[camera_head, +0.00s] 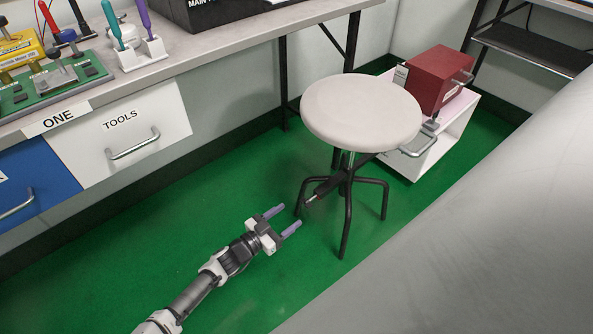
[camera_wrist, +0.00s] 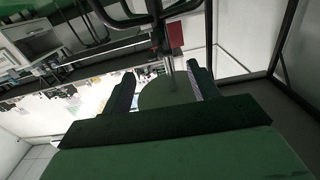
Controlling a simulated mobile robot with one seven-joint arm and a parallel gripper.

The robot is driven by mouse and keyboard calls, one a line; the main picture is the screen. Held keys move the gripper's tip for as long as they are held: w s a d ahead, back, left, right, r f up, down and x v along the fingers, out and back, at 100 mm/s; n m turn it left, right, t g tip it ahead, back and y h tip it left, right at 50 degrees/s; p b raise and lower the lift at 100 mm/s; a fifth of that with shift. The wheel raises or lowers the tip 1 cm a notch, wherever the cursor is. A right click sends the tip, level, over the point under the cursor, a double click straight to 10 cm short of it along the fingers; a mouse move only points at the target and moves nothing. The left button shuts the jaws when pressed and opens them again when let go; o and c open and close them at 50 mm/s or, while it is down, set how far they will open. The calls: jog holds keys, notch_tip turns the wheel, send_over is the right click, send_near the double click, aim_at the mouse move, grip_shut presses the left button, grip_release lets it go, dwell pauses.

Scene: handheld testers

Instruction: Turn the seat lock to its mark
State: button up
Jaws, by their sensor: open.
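The stool has a round pale seat (camera_head: 361,112) on a column with dark legs (camera_head: 346,222). A dark lever with a light tip, which looks like the seat lock (camera_head: 328,187), sticks out from the column below the seat toward the lower left. I cannot make out its mark. My gripper (camera_head: 289,216) is open and empty, a little left of and short of the lever tip, pointing toward the stool. In the wrist view my gripper (camera_wrist: 160,82) has its fingers apart, with the silver column (camera_wrist: 168,62) showing beyond them. The lever is not clearly told there.
A white low cabinet (camera_head: 431,150) with a red box (camera_head: 436,77) stands behind the stool. A bench (camera_head: 205,45) with drawers (camera_head: 133,132) and tools runs along the left. A large grey surface (camera_head: 480,250) fills the lower right. Green floor (camera_head: 190,240) is clear around my arm.

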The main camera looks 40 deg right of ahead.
jog(key=a+p, duration=0.1)
jog(key=a, duration=0.6)
jog(key=shift+s+a, duration=0.3)
jog(key=shift+a, duration=0.1)
jog(key=shift+r, duration=0.1)
